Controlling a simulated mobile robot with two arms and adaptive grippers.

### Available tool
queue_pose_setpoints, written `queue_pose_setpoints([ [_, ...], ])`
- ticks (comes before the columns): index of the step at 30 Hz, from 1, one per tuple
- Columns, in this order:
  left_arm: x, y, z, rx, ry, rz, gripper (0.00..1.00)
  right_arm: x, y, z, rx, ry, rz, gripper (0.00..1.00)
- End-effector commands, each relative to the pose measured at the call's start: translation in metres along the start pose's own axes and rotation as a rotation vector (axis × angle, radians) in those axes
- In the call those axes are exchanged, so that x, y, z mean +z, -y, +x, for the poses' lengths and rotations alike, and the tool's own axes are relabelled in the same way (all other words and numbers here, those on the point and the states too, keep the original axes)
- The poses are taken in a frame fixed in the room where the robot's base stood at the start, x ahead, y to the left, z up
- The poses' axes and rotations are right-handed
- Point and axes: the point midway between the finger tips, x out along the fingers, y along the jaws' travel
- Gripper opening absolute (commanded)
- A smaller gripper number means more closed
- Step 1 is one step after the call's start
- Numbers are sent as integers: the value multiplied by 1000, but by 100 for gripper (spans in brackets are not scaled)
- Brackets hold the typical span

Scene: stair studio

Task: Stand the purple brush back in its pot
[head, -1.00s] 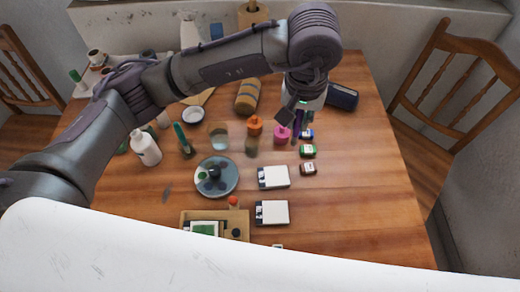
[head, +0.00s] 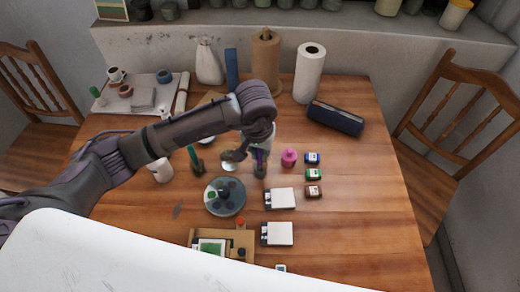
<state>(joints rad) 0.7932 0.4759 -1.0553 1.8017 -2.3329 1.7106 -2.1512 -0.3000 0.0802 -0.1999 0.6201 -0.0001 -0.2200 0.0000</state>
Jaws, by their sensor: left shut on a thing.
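The purple brush (head: 261,158) hangs about upright from my left gripper (head: 262,150), which is shut on it. The pot (head: 260,171), small and dark, stands on the table just below the gripper, in line with the brush. The brush's lower part overlaps the pot's mouth in the picture; I cannot tell whether its tip is inside or just above. My own wrist hides the upper part of the brush. My right gripper is not in view.
A pink bottle (head: 289,157) and small paint jars (head: 313,174) stand close on the right. A green brush in a pot (head: 196,160) and a round palette (head: 225,197) are on the left and in front. The table's right side (head: 370,200) is clear.

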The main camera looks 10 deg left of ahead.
Motion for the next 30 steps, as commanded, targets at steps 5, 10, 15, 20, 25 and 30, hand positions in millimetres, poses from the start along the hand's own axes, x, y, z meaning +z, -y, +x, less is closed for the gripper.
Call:
queue_pose_setpoints([
  [5,0,0,5,1,-2,0,0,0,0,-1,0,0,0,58],
  [10,0,0,6,1,-2,0,0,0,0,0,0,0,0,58],
  [15,0,0,7,1,-2,0,25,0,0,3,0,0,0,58],
  [20,1,0,7,1,-2,0,41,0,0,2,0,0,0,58],
  [25,1,0,7,1,-1,0,41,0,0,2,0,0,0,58],
  [30,0,-1,1,1,-2,0,41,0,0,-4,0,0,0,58],
])
